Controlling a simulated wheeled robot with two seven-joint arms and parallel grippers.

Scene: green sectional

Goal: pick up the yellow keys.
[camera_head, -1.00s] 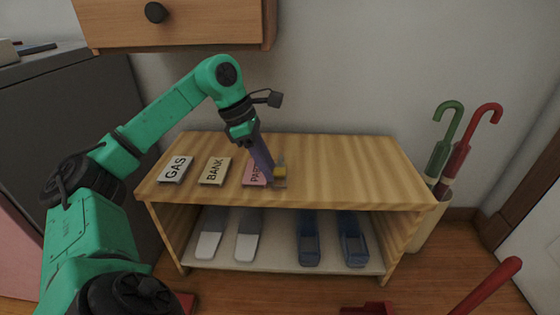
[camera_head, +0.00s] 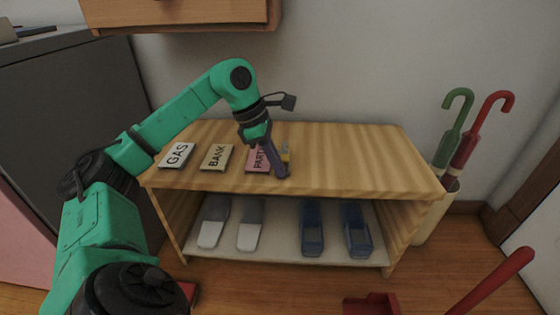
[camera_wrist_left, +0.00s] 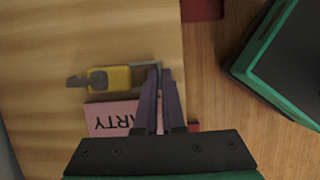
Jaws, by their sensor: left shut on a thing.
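The yellow keys (camera_head: 285,154) are on top of the wooden shelf unit, just right of the pink PARTY card. In the left wrist view the yellow body of the keys (camera_wrist_left: 117,77) lies left of my fingertips, with a dark key end further left and a grey ring at its right. My left gripper (camera_head: 281,173) points down at the shelf top; its purple fingers (camera_wrist_left: 159,72) are close together, shut on the grey ring side of the keys. The fingers hide part of the ring. The keys seem still at the shelf surface. My right gripper is not in view.
GAS (camera_head: 177,155), BANK (camera_head: 216,157) and PARTY (camera_head: 257,159) cards lie left of the keys. The right half of the shelf top (camera_head: 360,160) is bare. Shoes stand below. Umbrellas (camera_head: 460,135) stand at the right; a drawer (camera_head: 180,13) hangs above.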

